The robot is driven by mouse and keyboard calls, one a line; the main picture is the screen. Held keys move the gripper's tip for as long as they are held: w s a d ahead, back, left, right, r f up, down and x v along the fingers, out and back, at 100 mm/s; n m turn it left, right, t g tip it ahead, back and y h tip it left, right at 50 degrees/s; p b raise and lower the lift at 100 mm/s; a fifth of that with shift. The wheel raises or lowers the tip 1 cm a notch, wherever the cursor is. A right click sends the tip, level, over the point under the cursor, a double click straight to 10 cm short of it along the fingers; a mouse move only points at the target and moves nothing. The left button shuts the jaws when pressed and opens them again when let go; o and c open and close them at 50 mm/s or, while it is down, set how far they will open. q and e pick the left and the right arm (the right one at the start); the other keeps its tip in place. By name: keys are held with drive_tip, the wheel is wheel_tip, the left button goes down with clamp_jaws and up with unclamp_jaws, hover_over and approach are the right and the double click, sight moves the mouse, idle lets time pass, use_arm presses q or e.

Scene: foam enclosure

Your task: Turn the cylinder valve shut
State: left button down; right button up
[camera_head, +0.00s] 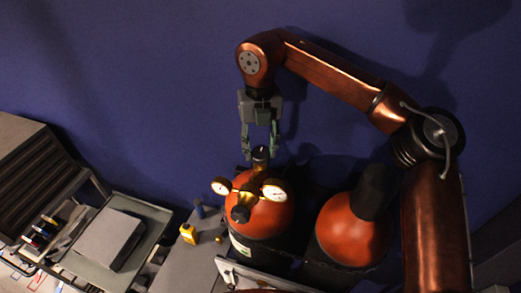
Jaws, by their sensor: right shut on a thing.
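Two orange gas cylinders stand side by side against the blue wall. The left cylinder (264,219) carries a brass regulator with two round gauges, a left gauge (221,186) and a right gauge (274,190). The dark valve knob (261,154) sits at the top of its valve, on the wall side. My right gripper (260,150) comes down from above with its greenish fingers on either side of the knob and is shut on it. The fingertips partly cover the knob. My left gripper is not in view.
The right cylinder (346,237) has a dark cap (375,190) close to my right arm. A yellow item (188,234) and a small blue item (199,208) stand on a grey surface (190,268) to the left. A grey case (108,238) lies on a tray further left.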

sight(260, 153)
drive_tip(key=shift+r, duration=0.15)
idle(0.3)
drive_tip(key=o, duration=1.2)
drive_tip(key=shift+c, duration=0.2)
wheel_tip(260, 153, up, 12)
